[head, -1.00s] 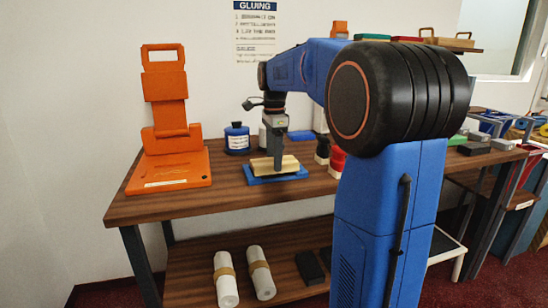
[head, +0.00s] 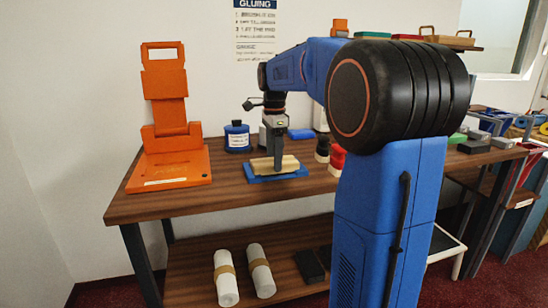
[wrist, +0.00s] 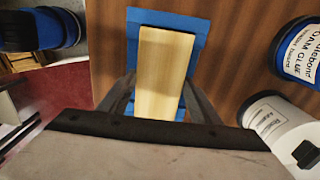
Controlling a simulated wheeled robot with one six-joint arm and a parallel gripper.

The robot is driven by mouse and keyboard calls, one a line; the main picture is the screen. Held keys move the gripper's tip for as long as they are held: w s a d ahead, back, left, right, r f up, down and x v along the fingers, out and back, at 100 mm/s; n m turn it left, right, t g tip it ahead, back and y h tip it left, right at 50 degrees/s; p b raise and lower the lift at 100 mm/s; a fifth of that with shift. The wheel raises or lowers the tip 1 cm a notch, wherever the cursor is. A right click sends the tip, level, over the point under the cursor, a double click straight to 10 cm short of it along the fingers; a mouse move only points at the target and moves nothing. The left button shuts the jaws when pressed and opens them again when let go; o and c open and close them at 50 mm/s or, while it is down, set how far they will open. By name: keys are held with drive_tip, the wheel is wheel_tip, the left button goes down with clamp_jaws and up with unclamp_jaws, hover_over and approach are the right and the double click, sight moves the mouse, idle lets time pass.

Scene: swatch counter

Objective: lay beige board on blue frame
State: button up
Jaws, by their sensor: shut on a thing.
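The beige board (head: 290,162) lies over the blue frame (head: 262,179) on the wooden bench, and the frame's edges show around it. In the wrist view the beige board (wrist: 163,75) lies lengthwise over the blue frame (wrist: 195,30), with blue showing beyond its far end and along its sides. My gripper (head: 278,168) points down at the board; in the wrist view its fingers (wrist: 160,97) stand on both sides of the board, shut on it. Whether the board rests fully on the frame I cannot tell. Its near end is hidden by my gripper.
An orange stand (head: 168,150) is at the bench's left. Dark and red bottles (head: 337,158) stand to the right. Bare bench (head: 225,185) lies in front-left.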

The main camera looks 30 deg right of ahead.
drive_tip(key=shift+f, duration=0.2)
drive_tip(key=o, duration=1.2)
wheel_tip(320, 180, up, 17)
drive_tip(key=shift+r, duration=0.2)
drive_tip(key=s+a+f+n+t, duration=0.1)
drive_tip(key=s+a+f+n, duration=0.45)
drive_tip(key=s, duration=0.25)
drive_tip(key=s+a+f+n+t, duration=0.1)
drive_tip(key=s+a+f+n, duration=0.4)
drive_tip(key=s+f, duration=0.15)
drive_tip(key=s+a+f+n+t, duration=0.1)
drive_tip(key=s+f+n, duration=0.2)
drive_tip(key=s+f, duration=0.2)
drive_tip(key=s+a+f+n+t, duration=0.1)
drive_tip(key=s+a+f+n, duration=0.1)
drive_tip(key=s+f+n, duration=0.2)
drive_tip(key=s+a+f+n, duration=0.2)
drive_tip(key=s+f, duration=0.4)
drive_tip(key=f, duration=0.3)
drive_tip(key=shift+s+a+f+n+t, duration=0.1)
drive_tip(key=shift+s+f+n+t, duration=0.25)
drive_tip(key=shift+n, duration=0.5)
